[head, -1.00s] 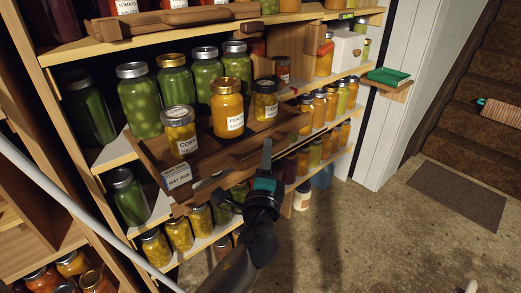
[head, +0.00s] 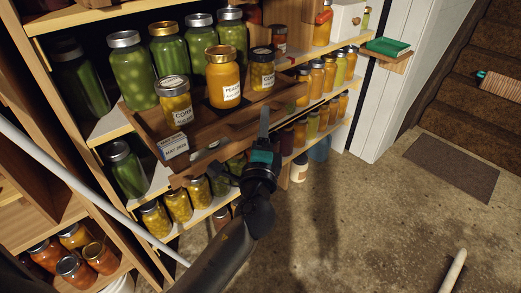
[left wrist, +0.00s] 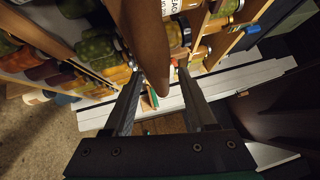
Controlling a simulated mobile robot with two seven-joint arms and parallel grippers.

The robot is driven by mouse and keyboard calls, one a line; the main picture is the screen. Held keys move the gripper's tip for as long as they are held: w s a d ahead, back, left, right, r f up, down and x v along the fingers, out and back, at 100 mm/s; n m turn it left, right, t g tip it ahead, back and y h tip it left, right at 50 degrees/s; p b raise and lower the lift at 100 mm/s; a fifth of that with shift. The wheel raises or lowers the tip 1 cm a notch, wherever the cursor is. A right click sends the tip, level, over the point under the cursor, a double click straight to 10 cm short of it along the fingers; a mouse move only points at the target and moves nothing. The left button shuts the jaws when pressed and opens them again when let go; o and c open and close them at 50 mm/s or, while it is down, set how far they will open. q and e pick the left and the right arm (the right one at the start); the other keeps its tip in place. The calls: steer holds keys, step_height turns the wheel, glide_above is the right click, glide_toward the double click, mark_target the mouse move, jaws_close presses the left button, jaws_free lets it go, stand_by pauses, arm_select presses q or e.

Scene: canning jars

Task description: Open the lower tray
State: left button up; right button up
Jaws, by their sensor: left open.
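The lower tray (head: 205,150) is a brown wooden tray on the middle shelf, its front jutting past the shelf edge. It holds a corn jar (head: 176,103), a peach jar (head: 222,78) and a third labelled jar (head: 262,70). A long wooden handle bar (head: 240,126) runs along its front. My left gripper (head: 264,122) is open at this bar, near its right part. In the left wrist view the brown bar (left wrist: 148,40) runs between the two open fingers (left wrist: 159,78); contact cannot be told. My right gripper is not in view.
Green jars (head: 132,75) stand behind the tray, and yellow jars (head: 177,203) on the shelf below. A green box (head: 390,46) sits on a small ledge at right.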

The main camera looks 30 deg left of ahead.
arm_select(q)
steer(key=b+v, duration=0.1)
steer(key=v, duration=1.3)
steer(key=shift+s, duration=0.3)
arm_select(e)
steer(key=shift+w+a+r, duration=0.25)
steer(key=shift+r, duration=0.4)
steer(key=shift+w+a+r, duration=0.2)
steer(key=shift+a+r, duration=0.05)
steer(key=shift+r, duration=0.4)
arm_select(q)
steer(key=shift+d, duration=0.1)
